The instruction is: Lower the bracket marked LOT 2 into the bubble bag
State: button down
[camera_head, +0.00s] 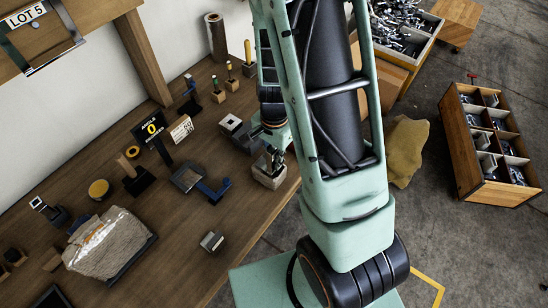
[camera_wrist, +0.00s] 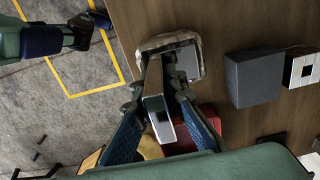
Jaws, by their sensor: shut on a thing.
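My gripper (camera_head: 273,155) is low over the right edge of the wooden bench, partly hidden by my arm. In the wrist view my gripper (camera_wrist: 160,95) has its two fingers shut on a small silver metal piece (camera_wrist: 158,122), probably the bracket; no LOT 2 marking is readable. Just beyond the fingertips is an open, pale-rimmed pouch (camera_wrist: 199,62), likely the bubble bag, with grey inside. It also shows in the head view as a small open bag (camera_head: 268,181) under my gripper. I cannot tell whether the metal piece is inside its mouth.
A grey block (camera_wrist: 252,79) and a white-faced block (camera_wrist: 303,70) stand right of the pouch. A blue-handled tool (camera_head: 213,190), a metal block (camera_head: 212,241) and a large beige wrapped bag (camera_head: 108,245) lie on the bench. A sorting crate (camera_head: 455,150) stands on the floor.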

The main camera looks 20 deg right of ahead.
jog(key=shift+f+b, duration=2.2)
jog(key=shift+f, duration=0.65)
jog(key=c, duration=1.9)
grip_release()
jog(key=shift+r, duration=0.1)
notch_tip(320, 180, up, 12)
